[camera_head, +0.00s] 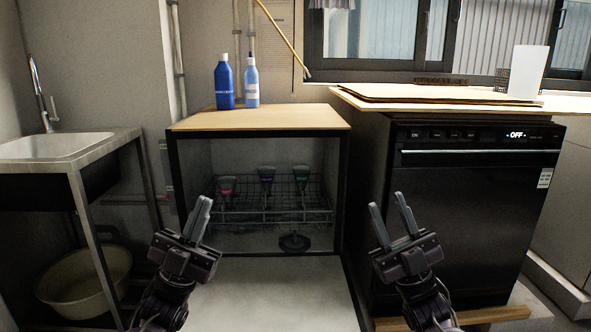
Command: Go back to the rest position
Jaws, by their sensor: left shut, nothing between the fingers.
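My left gripper (201,207) is shut and empty, held up in front of the left side of the open cabinet (345,185). My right gripper (389,202) is open and empty, with a gap between its fingers, in front of the left part of the black oven (480,215). The oven door looks shut and its display reads OFF. Neither gripper appears to touch anything. A wire rack (268,216) with several upturned flasks (267,176) stands inside the open cabinet, apart from both grippers.
Two blue bottles (224,85) stand on the cabinet's wooden top (290,118). A sink (60,146) is at the left, with a basin (85,285) below it. A white cup (527,72) stands on the counter above the oven.

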